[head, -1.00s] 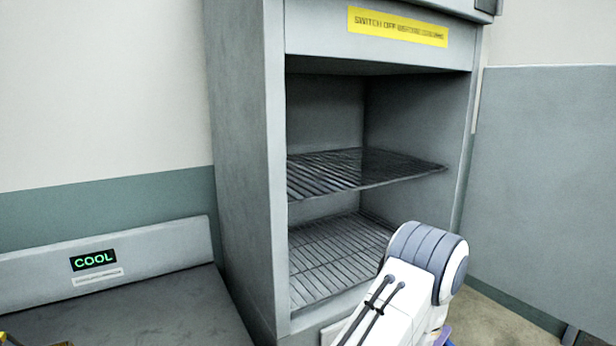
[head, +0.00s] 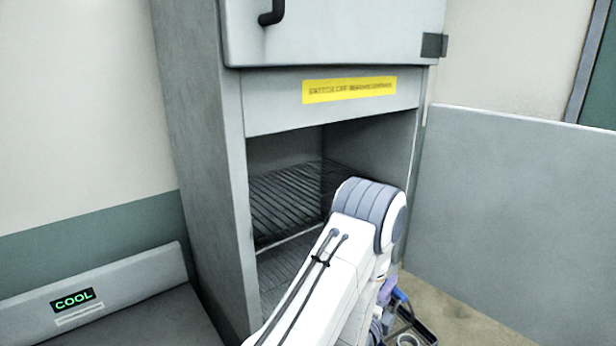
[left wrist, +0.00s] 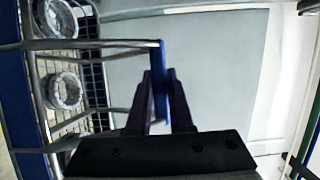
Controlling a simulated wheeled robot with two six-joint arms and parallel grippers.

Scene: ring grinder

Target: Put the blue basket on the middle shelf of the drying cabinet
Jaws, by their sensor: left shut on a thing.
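My left gripper (head: 390,292) is low in front of the drying cabinet (head: 195,150), mostly hidden behind my own arm in the head view. In the left wrist view its jaws (left wrist: 160,88) are shut on the blue handle (left wrist: 158,60) of the basket. The basket (head: 428,332) hangs outside the cabinet at the lower right, partly cut off by the frame. Rings (left wrist: 62,90) lie inside it in the left wrist view. The cabinet's open bay shows an upper wire shelf (head: 285,200) and a lower wire rack (head: 275,268); my arm covers their right side. My right gripper is not in view.
The open cabinet door (head: 500,200) stands to the right of the bay. A closed upper compartment (head: 340,30) with a black handle is above. A grey unit with a COOL display (head: 73,300) stands at the left. Floor (head: 470,310) shows below the open door.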

